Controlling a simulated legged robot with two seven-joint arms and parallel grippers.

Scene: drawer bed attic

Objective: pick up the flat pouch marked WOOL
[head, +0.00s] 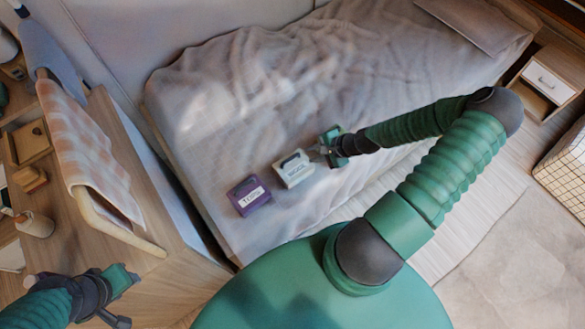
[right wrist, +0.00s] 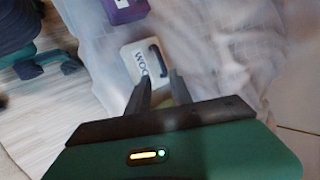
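A flat white pouch (head: 294,169) with a dark handle lies on the bed. Its lettering is small and blurred but looks like WOOL. It also shows in the right wrist view (right wrist: 140,62), just beyond the fingertips, with its lettering partly hidden by a finger. My right gripper (head: 318,151) is at the pouch's right edge; in the right wrist view its two fingers (right wrist: 158,88) stand apart, and I see nothing clamped between them. I cannot tell whether they touch the pouch. My left gripper (head: 125,296) is at the lower left, away from the pouch, its fingers unclear.
A purple pouch (head: 249,195) with a white label lies just left of the white one, and shows in the right wrist view (right wrist: 124,10). The rumpled bedspread (head: 240,90) is otherwise mostly clear.

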